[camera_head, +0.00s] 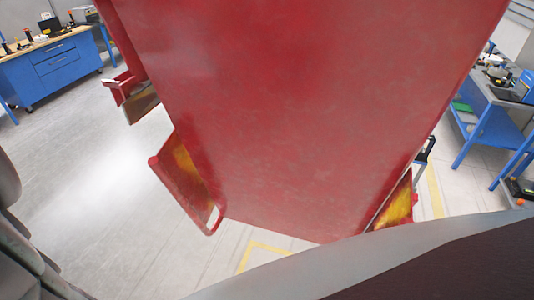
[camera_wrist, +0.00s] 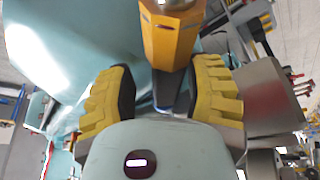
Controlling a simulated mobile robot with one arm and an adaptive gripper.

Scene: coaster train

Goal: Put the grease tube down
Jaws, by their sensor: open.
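In the wrist view my gripper (camera_wrist: 163,88) shows its two ribbed yellow finger pads standing well apart. An orange-yellow faceted body with a silver metal end (camera_wrist: 168,42) shows at the top centre, between and beyond the pads. It may be the grease tube, but I cannot tell for sure. Its lower end narrows down between the fingers, and the view does not show whether it touches either pad. The head view shows neither my gripper nor a grease tube that I can make out.
A large red panel (camera_head: 310,90) fills the middle of the head view, with red and yellow parts (camera_head: 188,180) at its sides. A blue workbench (camera_head: 55,68) stands at the left, another (camera_head: 485,128) at the right. Grey floor (camera_head: 85,150) is open at left. A pale teal surface (camera_wrist: 75,45) is close in the wrist view.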

